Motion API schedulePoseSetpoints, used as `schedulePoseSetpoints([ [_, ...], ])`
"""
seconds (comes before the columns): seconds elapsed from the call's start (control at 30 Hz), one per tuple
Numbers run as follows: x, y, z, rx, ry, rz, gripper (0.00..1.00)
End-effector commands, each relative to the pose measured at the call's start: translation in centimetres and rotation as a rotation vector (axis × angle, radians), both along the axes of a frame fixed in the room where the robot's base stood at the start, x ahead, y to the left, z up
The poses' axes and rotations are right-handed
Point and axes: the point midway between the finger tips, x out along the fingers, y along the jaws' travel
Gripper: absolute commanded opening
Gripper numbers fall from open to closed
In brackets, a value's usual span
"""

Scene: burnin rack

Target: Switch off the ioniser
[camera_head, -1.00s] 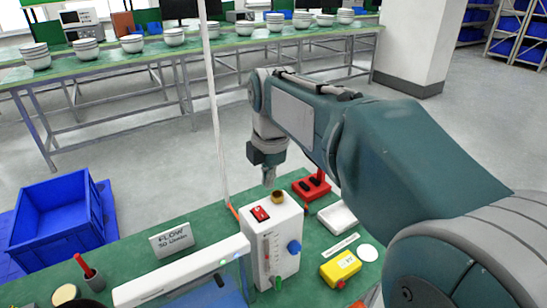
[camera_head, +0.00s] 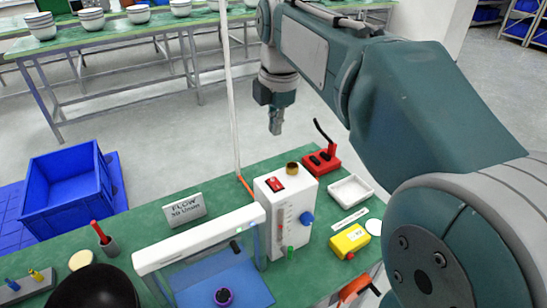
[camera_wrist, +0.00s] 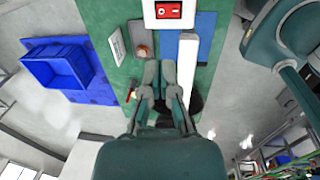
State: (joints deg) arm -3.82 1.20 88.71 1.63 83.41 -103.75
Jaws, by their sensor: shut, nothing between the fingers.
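A white upright box (camera_head: 284,216), which I take to be the ioniser, stands on the green bench. It has a red rocker switch (camera_head: 277,184) on its top, a brass fitting (camera_head: 293,168), a clear flow tube and a blue knob (camera_head: 307,218) on its front. Which way the rocker is tipped is too small to tell. My gripper (camera_head: 276,125) is shut and empty, pointing down in the air above the box, apart from it. In the wrist view my fingers (camera_wrist: 160,78) are together, and the red switch (camera_wrist: 169,10) shows at the top edge.
At right are a red stand (camera_head: 322,161), a white tray (camera_head: 350,191) and a yellow block (camera_head: 350,240). A blue bin (camera_head: 66,190) is left of the bench.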

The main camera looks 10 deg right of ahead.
Motion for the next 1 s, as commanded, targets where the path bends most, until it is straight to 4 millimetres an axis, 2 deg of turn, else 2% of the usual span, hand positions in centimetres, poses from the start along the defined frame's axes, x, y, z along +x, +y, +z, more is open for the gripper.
schedulePoseSetpoints([
  [0.27,0.0,-0.3,-0.7,0.002,0.001,-0.002,0.0],
  [0.37,0.2,0.0,-2.1,0.0,0.002,-0.001,0.0],
  [0.8,1.0,0.3,-10.3,0.0,0.003,0.0,0.0],
  [1.0,1.4,0.3,-13.0,0.0,0.0,-0.001,0.0],
])
